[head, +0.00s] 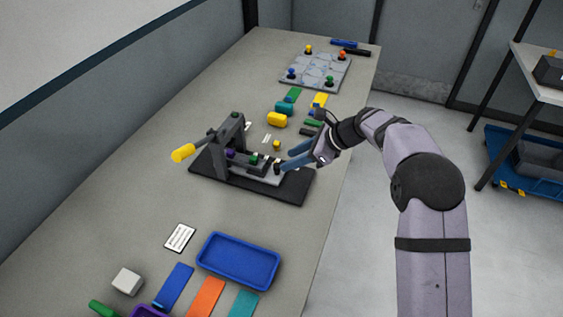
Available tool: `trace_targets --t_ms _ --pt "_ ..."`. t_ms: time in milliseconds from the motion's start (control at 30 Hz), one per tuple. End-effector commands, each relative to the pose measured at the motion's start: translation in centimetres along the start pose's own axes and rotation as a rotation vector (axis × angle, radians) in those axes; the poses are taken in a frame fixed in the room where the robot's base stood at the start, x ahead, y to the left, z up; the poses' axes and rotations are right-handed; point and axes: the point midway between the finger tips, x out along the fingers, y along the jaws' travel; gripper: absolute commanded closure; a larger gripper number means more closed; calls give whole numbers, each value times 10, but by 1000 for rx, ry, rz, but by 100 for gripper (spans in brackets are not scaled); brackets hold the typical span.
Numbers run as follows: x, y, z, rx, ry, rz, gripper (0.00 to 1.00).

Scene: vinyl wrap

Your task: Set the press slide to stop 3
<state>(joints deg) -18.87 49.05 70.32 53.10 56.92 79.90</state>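The press (233,133) is a dark frame with a yellow-ended lever (183,152), standing on a black base plate (290,190). Its pale grey slide (268,178) extends from the frame toward the right. A dark knob (277,168) stands at the slide's right part. Purple (230,154) and green (254,158) pieces sit by the frame. Stop numbers are too small to read, so I cannot tell which stop the slide is at. My gripper (286,161) has its two blue fingers apart, pointing left, close to the knob. Whether they touch it is unclear.
Yellow and teal rolls (278,120) and coloured strips lie farther back, before a grey board with knobs (316,72). A blue tray (238,259), white card (180,237) and white block (127,281) are in front.

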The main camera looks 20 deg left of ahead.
Motion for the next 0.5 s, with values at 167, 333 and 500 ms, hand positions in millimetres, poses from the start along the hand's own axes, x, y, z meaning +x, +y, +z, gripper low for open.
trace_targets --t_ms 167,333,500 --pt "24 1 1 -1 2 4 61" --pt "42 1 1 -1 2 2 61" --pt "50 0 0 -2 2 0 61"
